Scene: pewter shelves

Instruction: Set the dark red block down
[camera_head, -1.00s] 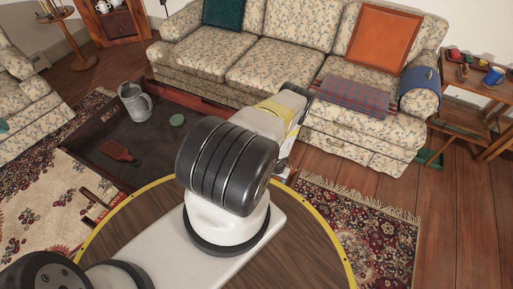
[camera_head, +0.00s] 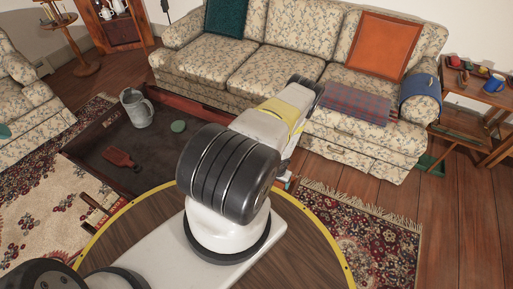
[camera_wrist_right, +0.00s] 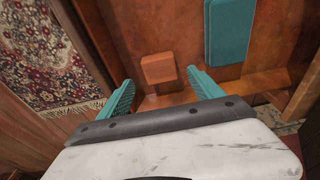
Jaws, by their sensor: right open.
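A small reddish-brown block (camera_wrist_right: 158,68), the likely dark red block, rests on a reddish-brown wooden surface (camera_wrist_right: 180,20) in the right wrist view. My right gripper (camera_wrist_right: 160,76) is open. Its two teal fingers stand on either side of the block's near end, with gaps visible on both sides. In the head view my right arm reaches toward the coffee table's right end and the sofa. It hides the block and most of the gripper there. My left gripper is not in view.
A teal flat object (camera_wrist_right: 229,30) lies just right of the block. The dark coffee table (camera_head: 150,150) holds a grey metal jug (camera_head: 137,105), a red-brown paddle-like object (camera_head: 121,159) and a green round item (camera_head: 178,126). A floral sofa (camera_head: 240,77) stands behind.

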